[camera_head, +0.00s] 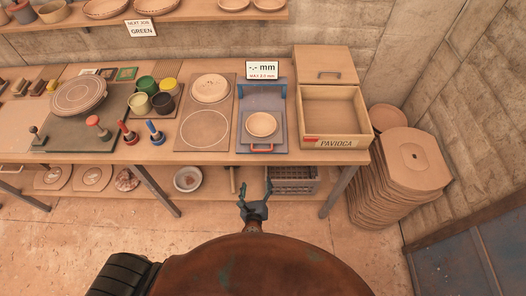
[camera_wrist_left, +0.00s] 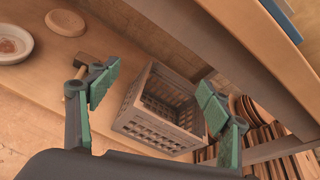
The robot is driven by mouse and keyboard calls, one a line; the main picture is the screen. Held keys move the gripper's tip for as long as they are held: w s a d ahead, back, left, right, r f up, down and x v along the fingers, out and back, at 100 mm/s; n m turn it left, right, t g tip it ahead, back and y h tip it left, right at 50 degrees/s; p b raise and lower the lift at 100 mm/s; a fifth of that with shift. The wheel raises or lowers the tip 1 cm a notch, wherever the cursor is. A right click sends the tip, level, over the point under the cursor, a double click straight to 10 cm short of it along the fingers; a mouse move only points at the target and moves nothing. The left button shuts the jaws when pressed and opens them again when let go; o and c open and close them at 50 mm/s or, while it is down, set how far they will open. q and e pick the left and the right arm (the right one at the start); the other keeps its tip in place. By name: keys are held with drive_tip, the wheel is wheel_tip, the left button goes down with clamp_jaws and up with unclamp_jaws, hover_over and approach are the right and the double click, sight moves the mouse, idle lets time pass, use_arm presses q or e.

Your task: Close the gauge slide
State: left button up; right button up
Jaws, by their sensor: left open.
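The gauge (camera_head: 262,100) is a blue-grey unit on the workbench, with a blue arch at its back and a display sign (camera_head: 262,70) reading "-.- mm" above it. Its slide with a red handle (camera_head: 262,148) lies at the front, near the bench edge, and a small round clay dish (camera_head: 261,124) sits on it. The slide appears pulled out toward the front. My left gripper (camera_head: 254,205) is open and empty, in front of the bench and below its top. In the left wrist view its two green-padded fingers (camera_wrist_left: 155,88) are spread apart. My right gripper is not in view.
A wooden box marked PAVIOCA (camera_head: 334,143) stands right of the gauge; a board with discs (camera_head: 206,140) lies left. Under the bench are a crate (camera_head: 292,185), also in the wrist view (camera_wrist_left: 150,128), and a white bowl (camera_head: 188,179). The bench edge overhangs them.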

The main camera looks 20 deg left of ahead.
sight(262, 151)
use_arm(q)
wheel_tip(262, 151, up, 15)
drive_tip(key=w+d+m+t+y, duration=0.1)
drive_tip(key=d+m+t, duration=0.1)
drive_tip(key=m+t, duration=0.2)
drive_tip(key=x, duration=0.6)
drive_tip(key=shift+w+f+b, duration=0.2)
drive_tip(key=shift+b, duration=0.15)
drive_tip(key=shift+w+a, duration=0.15)
drive_tip(key=shift+w, duration=0.5)
drive_tip(key=shift+c, duration=0.4)
